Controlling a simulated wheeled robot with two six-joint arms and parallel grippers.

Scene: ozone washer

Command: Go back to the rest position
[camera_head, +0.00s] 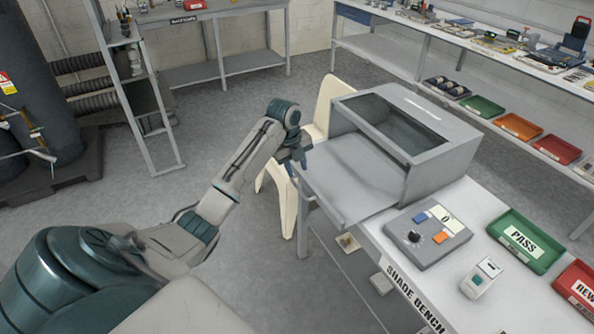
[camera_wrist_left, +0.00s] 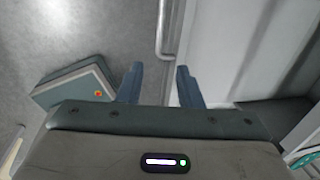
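My left gripper (camera_head: 292,163) is at the front left edge of the grey ozone washer (camera_head: 440,155), beside its lowered front panel (camera_head: 350,180). In the left wrist view the two blue fingers of my left gripper (camera_wrist_left: 161,85) are apart with nothing between them. A pale bar handle (camera_wrist_left: 161,35) on the edge of a light panel lies ahead of the fingers, and I cannot tell how far off it is. My right gripper does not show in either view.
The bench holds a control box (camera_head: 428,237) with a knob, a small switch unit (camera_head: 481,279), a green PASS tray (camera_head: 525,241) and a red tray (camera_head: 579,288). Grey floor (camera_head: 230,130) left of the bench is open.

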